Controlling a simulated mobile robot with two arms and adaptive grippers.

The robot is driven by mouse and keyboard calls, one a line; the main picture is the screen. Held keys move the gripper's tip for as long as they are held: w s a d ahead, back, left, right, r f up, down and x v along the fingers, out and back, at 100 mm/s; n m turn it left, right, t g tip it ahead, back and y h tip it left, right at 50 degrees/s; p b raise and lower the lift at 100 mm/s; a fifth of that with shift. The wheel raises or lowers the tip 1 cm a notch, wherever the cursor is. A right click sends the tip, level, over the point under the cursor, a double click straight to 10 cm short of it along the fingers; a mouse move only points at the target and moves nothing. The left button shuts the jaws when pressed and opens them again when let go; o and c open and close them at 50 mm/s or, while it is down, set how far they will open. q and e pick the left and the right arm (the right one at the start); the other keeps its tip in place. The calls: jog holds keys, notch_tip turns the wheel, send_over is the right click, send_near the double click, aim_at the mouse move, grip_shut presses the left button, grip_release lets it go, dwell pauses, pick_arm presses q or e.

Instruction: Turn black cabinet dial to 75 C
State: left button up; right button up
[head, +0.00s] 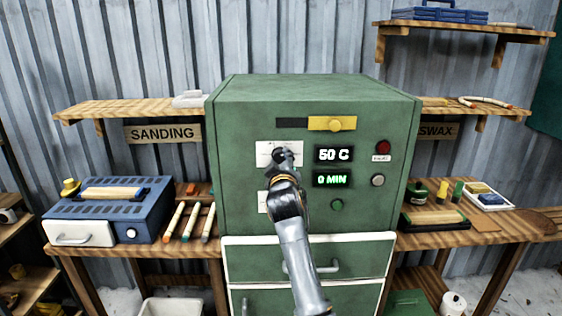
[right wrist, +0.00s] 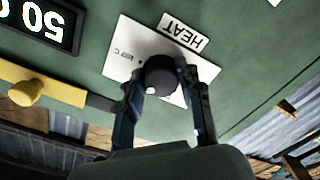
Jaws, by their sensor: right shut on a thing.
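The green cabinet (head: 240,120) stands in the middle of the head view, its display (head: 333,155) reading 50 C. The black dial (right wrist: 160,78) sits on a white plate (right wrist: 120,55) next to a HEAT label (right wrist: 184,33) in the right wrist view. My right gripper (right wrist: 168,82) has its two fingers on either side of the dial, shut on it. In the head view my right gripper (head: 283,158) covers most of the dial and part of its plate. My left gripper is not in view.
A second display (head: 332,180) reads 0 MIN. A yellow slider (head: 333,124) is above, and red (head: 383,147), grey (head: 378,180) and green (head: 337,205) buttons are at right. Drawers (head: 350,256) lie below. Benches with tools flank the cabinet.

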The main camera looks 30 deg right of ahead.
jog(key=shift+f, duration=0.15)
jog(key=o, duration=1.2)
jog(key=shift+c, duration=0.2)
jog(key=v, duration=1.2)
